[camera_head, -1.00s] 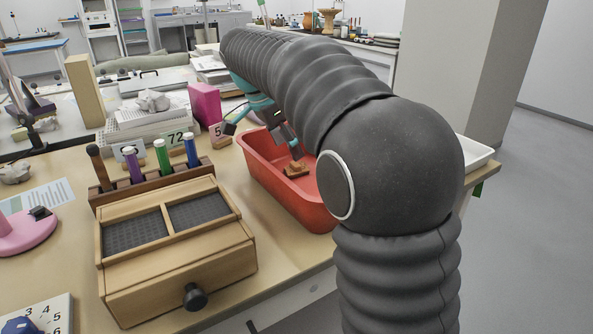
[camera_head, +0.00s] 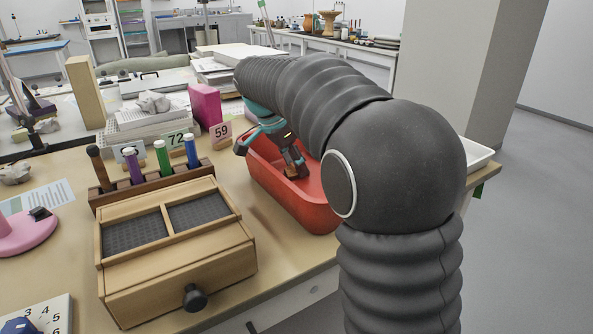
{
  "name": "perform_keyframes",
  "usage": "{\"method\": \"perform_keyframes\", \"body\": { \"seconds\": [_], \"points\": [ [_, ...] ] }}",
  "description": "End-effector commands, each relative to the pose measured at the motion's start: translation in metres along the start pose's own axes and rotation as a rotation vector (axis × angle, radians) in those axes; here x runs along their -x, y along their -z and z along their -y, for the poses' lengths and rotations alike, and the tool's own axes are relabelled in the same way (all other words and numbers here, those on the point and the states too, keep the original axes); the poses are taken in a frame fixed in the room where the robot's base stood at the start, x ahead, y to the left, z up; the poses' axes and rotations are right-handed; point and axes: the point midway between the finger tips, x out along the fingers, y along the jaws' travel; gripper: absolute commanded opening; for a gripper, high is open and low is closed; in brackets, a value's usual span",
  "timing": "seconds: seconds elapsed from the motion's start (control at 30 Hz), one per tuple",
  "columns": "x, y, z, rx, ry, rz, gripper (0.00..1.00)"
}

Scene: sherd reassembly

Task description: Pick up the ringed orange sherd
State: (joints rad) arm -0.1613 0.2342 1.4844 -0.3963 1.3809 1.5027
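A small orange-brown sherd (camera_head: 291,174) shows low inside the red tray (camera_head: 318,218), partly hidden by my gripper. No ring mark on it can be made out. My gripper (camera_head: 294,166) reaches down into the tray, with its dark fingers at the sherd. Its teal parts show above the tray's left rim. My arm covers the right part of the tray. The fingers are too small and too hidden to show whether they are open or shut, or whether they touch the sherd.
A wooden box (camera_head: 176,262) with dark pads and a knobbed drawer stands left of the tray. Behind it, a rack (camera_head: 153,183) holds upright coloured tubes. Number cards 72 (camera_head: 176,141) and 59 (camera_head: 221,133) and a pink block (camera_head: 205,106) stand behind.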

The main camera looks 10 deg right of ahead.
Motion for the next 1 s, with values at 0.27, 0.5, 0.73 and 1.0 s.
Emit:
{"method": "perform_keyframes", "body": {
  "seconds": [0.27,0.5,0.73,1.0],
  "points": [
    [0.0,0.0,0.0,0.0,-0.001,0.0,0.1],
    [0.009,0.004,0.0,0.0,0.0,0.0,0.1],
    [0.041,0.02,-0.002,-0.003,0.003,-0.001,0.1],
    [0.055,0.073,-0.045,-0.005,0.0,-0.001,0.1]
  ]
}}
